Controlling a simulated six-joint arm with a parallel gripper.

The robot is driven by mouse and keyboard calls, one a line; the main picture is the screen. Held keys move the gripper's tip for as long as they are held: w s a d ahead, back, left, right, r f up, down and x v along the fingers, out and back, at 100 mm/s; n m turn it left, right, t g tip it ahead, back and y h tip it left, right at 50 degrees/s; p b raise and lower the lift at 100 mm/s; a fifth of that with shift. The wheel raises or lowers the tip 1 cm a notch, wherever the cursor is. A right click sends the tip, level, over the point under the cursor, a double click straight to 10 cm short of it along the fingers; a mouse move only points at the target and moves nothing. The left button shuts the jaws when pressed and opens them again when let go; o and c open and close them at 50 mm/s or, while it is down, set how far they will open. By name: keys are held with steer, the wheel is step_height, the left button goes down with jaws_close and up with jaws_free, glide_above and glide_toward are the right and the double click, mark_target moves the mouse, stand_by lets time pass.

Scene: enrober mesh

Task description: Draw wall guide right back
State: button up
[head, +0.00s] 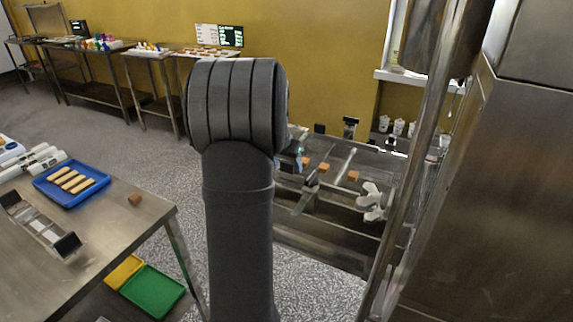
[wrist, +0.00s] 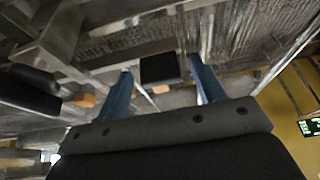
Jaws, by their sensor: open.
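My gripper (wrist: 163,88) shows in the wrist view with two blue fingers spread apart and nothing held. A dark block (wrist: 160,68) appears between the fingertips, with no clear contact on either side. It is attached to or in front of a metal bar, but I cannot tell which. I cannot tell for certain which part is the right wall guide. In the head view, thin metal rails (head: 346,164) stand over the machine bed at right, with brown cubes (head: 353,176) among them. My own arm hides most of the gripper there.
A white winged knob (head: 372,200) sits at the machine's front. A steel upright (head: 400,215) and a large steel cabinet (head: 480,220) close off the right. A steel table (head: 120,235) at left holds a blue tray (head: 48,191) of bars. Speckled floor lies between.

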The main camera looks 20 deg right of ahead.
steer(key=v, duration=1.7)
steer(key=x, duration=1.7)
steer(key=shift+w+d+f, duration=0.1)
steer(key=shift+f, duration=0.25)
steer(key=shift+r, duration=0.1)
